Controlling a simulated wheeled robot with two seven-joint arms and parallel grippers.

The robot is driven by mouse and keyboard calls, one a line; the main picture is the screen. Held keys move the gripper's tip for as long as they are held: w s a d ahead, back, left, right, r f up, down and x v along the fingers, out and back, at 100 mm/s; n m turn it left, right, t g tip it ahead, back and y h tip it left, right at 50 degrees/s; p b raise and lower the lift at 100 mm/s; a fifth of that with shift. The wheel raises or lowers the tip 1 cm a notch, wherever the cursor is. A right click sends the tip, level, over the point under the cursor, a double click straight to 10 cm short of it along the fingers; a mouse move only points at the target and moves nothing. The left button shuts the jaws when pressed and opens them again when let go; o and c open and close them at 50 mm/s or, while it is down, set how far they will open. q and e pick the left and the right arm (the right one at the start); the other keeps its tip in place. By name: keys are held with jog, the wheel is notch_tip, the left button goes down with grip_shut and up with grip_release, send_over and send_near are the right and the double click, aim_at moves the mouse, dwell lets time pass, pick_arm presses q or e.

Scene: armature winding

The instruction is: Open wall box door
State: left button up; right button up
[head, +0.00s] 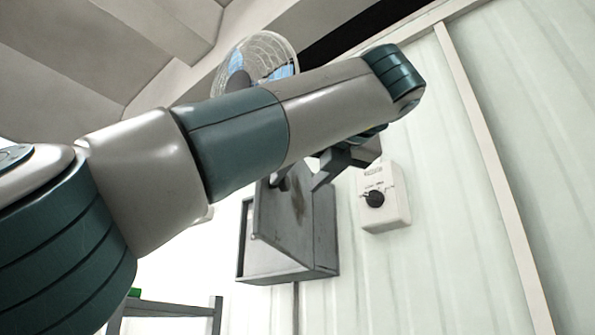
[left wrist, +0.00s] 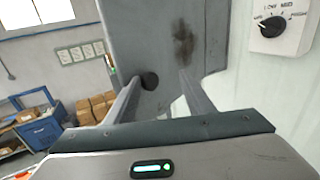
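The grey wall box (head: 325,230) is mounted on the pale wall in the middle of the head view. My left gripper (head: 300,180) is at the door's upper part, partly hidden by my forearm. In the left wrist view its fingers (left wrist: 160,78) are apart, with the knob between them, nearer the left finger. My right gripper is not in view.
A white control box with a black dial (head: 384,198) is on the wall right of the wall box. A metal frame (head: 170,308) stands at the lower left. In the left wrist view, cardboard boxes (left wrist: 95,105) and a blue cabinet (left wrist: 40,128) stand farther off.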

pick_arm(q)
jog(key=b+v, duration=0.2)
jog(key=v, duration=1.5)
jog(key=shift+s, duration=0.15)
